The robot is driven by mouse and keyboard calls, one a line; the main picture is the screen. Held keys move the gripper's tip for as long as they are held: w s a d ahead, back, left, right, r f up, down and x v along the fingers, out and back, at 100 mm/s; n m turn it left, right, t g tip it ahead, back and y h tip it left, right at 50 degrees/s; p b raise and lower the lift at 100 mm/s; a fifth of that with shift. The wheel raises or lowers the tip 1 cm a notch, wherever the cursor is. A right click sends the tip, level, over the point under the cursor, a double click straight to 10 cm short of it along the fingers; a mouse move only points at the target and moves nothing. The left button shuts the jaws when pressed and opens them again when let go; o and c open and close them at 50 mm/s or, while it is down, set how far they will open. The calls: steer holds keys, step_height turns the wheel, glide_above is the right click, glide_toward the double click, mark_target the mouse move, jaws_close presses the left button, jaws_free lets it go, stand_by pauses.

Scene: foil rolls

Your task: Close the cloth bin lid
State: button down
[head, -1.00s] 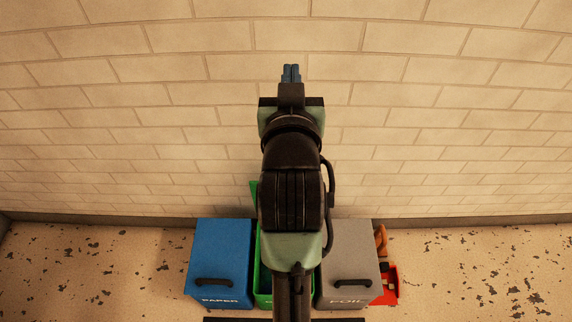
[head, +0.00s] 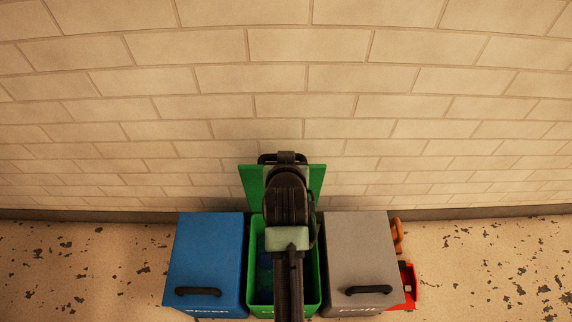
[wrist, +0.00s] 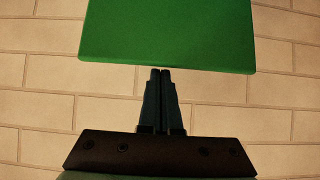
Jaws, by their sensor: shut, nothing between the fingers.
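The green cloth bin (head: 257,296) stands in the middle of a row of three, its label mostly hidden by my arm. Its green lid (head: 316,185) is raised upright at the back, near the wall. Something blue (head: 263,250) shows inside the bin. In the wrist view the lid (wrist: 168,35) fills the top middle. My gripper (wrist: 160,72) is shut and empty, fingertips just below the lid's near edge in that picture. I cannot tell if they touch it. In the head view my arm hides the fingers.
A closed blue paper bin (head: 209,255) stands close on the left. A closed grey foil bin (head: 362,255) stands close on the right, with red (head: 411,285) and orange (head: 397,236) things beside it. A brick wall (head: 420,120) is behind.

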steer(key=shift+b+x, duration=0.9)
steer(key=shift+x, duration=1.45)
